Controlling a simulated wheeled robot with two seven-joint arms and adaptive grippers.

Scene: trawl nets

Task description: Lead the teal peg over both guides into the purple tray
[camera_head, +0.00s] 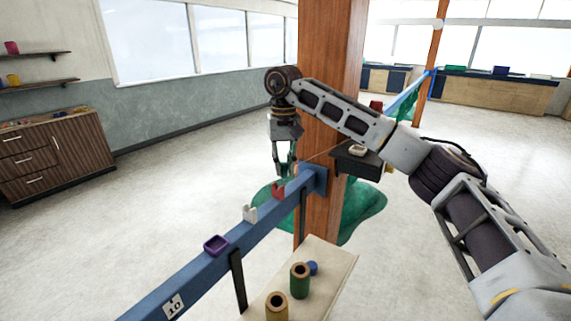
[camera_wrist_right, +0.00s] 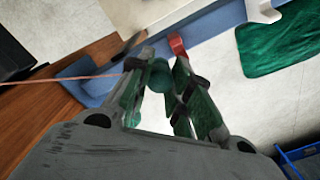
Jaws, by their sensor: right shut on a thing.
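My right gripper (camera_head: 285,172) points down above the far end of the blue beam, close to the post. In the right wrist view the gripper (camera_wrist_right: 160,82) is shut on the teal peg (camera_wrist_right: 158,74); a thin pinkish cord (camera_wrist_right: 85,79) runs from it to the left. In the head view the peg is too small to make out. The red guide (camera_head: 279,191) stands on the beam just below the fingers. It also shows in the wrist view (camera_wrist_right: 177,44). The white guide (camera_head: 250,213) is further along, then the purple tray (camera_head: 214,246). My left gripper is out of view.
The blue beam (camera_head: 190,279) meets a wooden post (camera_head: 331,75). A dark shelf (camera_head: 350,166) is on the post. A green net (camera_head: 362,207) lies behind. A pale bench (camera_head: 325,271) in front holds a green spool (camera_head: 299,281) and a tan spool (camera_head: 277,305).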

